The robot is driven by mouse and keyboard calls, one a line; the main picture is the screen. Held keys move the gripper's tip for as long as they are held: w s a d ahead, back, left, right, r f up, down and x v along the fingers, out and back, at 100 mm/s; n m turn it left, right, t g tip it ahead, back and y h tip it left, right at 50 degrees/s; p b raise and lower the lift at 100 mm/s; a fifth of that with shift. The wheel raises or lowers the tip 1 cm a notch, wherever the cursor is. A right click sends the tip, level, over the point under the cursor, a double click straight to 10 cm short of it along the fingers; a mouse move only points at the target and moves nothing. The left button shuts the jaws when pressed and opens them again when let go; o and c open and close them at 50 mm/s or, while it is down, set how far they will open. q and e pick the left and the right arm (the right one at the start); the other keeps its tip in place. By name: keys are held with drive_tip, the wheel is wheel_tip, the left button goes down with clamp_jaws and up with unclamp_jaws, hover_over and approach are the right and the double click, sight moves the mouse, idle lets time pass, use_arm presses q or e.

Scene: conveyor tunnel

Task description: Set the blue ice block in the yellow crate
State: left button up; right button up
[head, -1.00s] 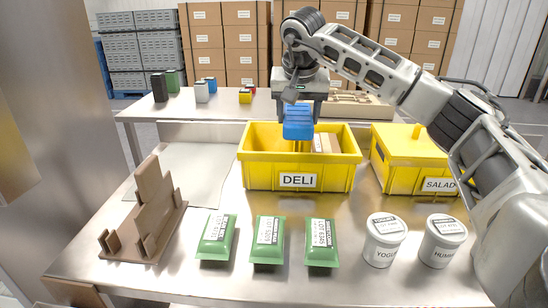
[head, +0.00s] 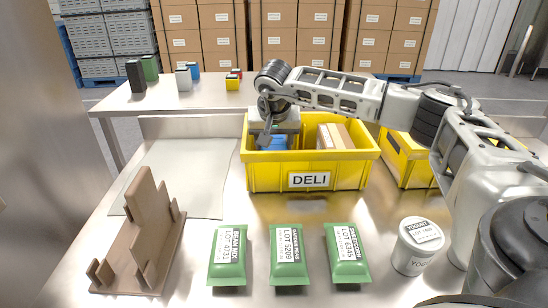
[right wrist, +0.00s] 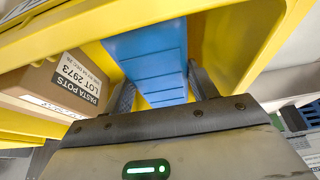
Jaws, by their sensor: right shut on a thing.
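The blue ice block (right wrist: 150,60) is between the fingers of my right gripper (right wrist: 158,90), which is shut on it. In the head view the block (head: 278,143) shows as a small blue patch under my right gripper (head: 272,140), inside the left part of the yellow crate (head: 264,175) labelled DELI. The right wrist view shows the crate's yellow wall (right wrist: 250,40) close around the block. Whether the block touches the crate floor is hidden. My left gripper is out of view.
A cardboard box (head: 336,137) labelled PASTA POTS in the wrist view stands in the crate's right part. A second yellow crate (head: 408,165) is to the right. Green packs (head: 290,255), a white tub (head: 418,246) and a brown rack (head: 140,245) stand in front.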

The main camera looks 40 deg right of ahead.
drive_tip(key=shift+w+f, duration=0.1)
drive_tip(key=shift+f, duration=2.25)
drive_tip(key=shift+f, duration=0.1)
drive_tip(key=o, duration=1.1)
drive_tip(key=v, duration=1.2)
drive_tip(key=shift+a, duration=0.1)
